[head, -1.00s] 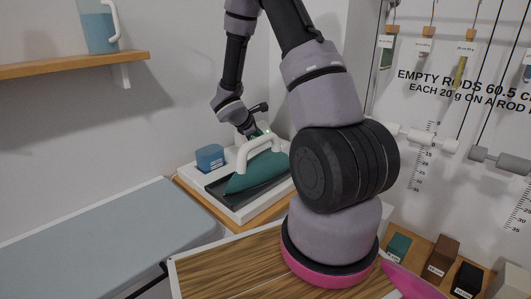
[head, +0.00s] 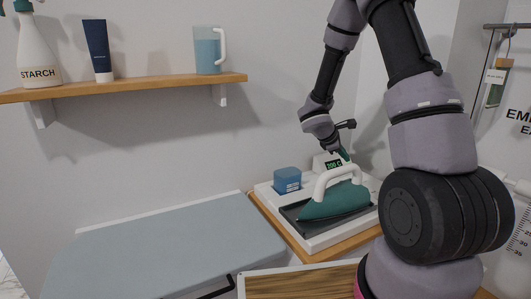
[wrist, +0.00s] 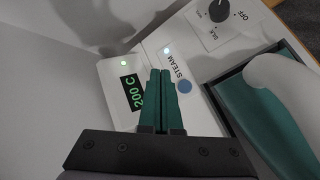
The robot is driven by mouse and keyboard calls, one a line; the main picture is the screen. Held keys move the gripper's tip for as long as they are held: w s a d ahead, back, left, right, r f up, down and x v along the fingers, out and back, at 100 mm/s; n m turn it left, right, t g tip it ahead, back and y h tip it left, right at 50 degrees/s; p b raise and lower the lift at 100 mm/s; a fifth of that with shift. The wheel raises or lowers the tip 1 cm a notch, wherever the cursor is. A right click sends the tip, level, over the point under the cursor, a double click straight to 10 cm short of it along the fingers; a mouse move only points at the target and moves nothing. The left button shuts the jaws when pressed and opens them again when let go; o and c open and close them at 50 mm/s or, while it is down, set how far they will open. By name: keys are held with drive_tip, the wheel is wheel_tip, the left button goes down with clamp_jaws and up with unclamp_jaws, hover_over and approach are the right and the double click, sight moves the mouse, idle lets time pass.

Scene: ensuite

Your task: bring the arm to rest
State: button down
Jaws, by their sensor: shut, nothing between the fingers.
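My gripper (wrist: 165,88) is shut and empty in the wrist view, its two green fingers pressed together. It is over the back of the iron's base, beside the lit 200 C display (wrist: 134,92) and the STEAM button (wrist: 184,87). In the head view my gripper (head: 344,154) is small, just behind the iron; the display (head: 333,164) reads 200 C. My arm reaches forward and down from the right. The green iron (head: 335,203) with a white handle rests on the dark plate of the white base (head: 303,240).
A dial (wrist: 219,11) is at the top of the wrist view. A blue block (head: 287,180) sits on the base's left. A pale blue ironing board (head: 170,250) lies left. A wall shelf (head: 150,86) holds a starch bottle (head: 38,50), a dark tube (head: 97,50) and a jug (head: 208,50).

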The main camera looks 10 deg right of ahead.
drive_tip(key=s+a+r+m+g+y, duration=0.1)
drive_tip(key=s+a+r+m+y, duration=0.15)
drive_tip(key=s+r+m, duration=1.2)
drive_tip(key=s+a+r+m+t+y, duration=0.3)
drive_tip(key=s+a+r+y, duration=0.5)
drive_tip(key=s+a+r, duration=0.3)
wheel_tip(320, 180, up, 2)
drive_tip(key=shift+s+a+r+t, duration=0.2)
drive_tip(key=shift+s+a+t, duration=0.25)
drive_tip(key=shift+t, duration=0.15)
